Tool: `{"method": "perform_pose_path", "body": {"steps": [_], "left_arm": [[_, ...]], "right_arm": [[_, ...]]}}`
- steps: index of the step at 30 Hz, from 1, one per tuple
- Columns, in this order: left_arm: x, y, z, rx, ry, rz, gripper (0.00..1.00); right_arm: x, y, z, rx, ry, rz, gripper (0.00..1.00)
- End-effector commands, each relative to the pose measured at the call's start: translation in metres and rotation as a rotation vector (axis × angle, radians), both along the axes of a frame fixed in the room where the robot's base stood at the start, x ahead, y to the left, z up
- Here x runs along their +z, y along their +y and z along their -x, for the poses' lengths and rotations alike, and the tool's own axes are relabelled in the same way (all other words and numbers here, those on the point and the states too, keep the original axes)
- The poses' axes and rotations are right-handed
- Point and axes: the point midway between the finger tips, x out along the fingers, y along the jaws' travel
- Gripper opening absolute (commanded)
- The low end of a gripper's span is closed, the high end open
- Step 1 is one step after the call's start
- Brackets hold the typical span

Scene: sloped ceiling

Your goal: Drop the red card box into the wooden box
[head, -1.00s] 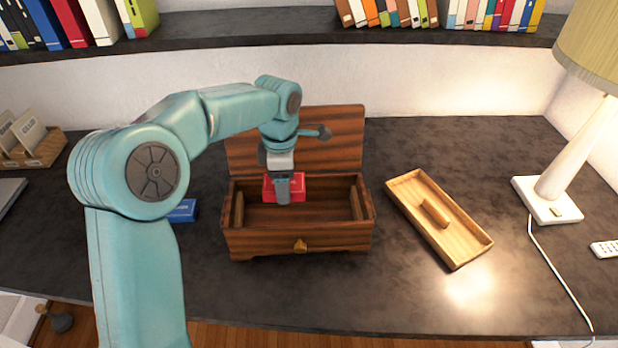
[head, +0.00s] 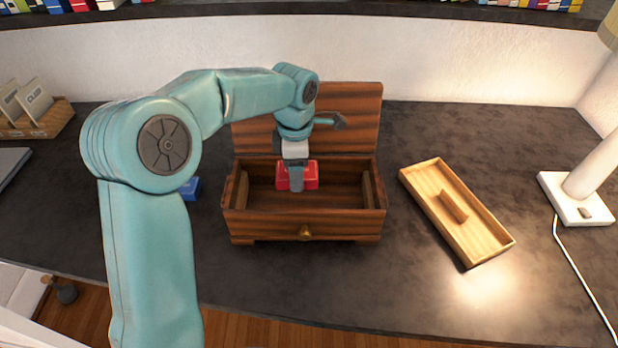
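The wooden box (head: 260,222) stands open on the dark desk, its lid (head: 350,110) raised at the back and a brass knob on its front. My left gripper (head: 296,180) points down over the back middle of the box. It looks shut on the red card box (head: 311,176): one finger lies across the near face, and the other finger is hidden behind. The red card box is within the outline of the opening, near the back wall; I cannot tell whether it touches the floor of the box. My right gripper is not in view.
A light wooden tray (head: 425,200) with a divider lies right of the box. A blue box (head: 191,188) is partly hidden behind my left arm. A lamp (head: 577,200) with a cord stands at right, a card holder (head: 40,122) at far left. The desk front is clear.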

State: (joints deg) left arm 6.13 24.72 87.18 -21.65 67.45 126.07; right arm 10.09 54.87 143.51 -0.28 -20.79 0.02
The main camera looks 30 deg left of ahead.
Motion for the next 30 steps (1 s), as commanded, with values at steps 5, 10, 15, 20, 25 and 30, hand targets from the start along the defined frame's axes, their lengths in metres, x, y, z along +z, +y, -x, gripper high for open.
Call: {"method": "perform_pose_path", "body": {"steps": [5,10,15,20,25,30], "left_arm": [[-0.004,0.0,-0.002,0.0,-0.001,0.0,0.32],[-0.004,-0.001,-0.004,0.0,-0.001,0.0,0.81],[-0.004,0.0,-0.004,-0.001,-0.001,-0.001,0.97],[-0.004,0.0,-0.004,-0.001,0.0,0.0,0.97],[0.012,0.0,-0.005,0.0,-0.005,-0.001,0.97],[0.054,-0.001,-0.005,0.0,-0.008,0.001,0.97]], "right_arm": [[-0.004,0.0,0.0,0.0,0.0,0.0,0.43],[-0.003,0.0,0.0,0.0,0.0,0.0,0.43],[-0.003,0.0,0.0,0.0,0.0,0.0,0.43],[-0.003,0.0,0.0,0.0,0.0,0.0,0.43],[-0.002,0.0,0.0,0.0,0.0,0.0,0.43],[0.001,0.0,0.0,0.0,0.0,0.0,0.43]]}}
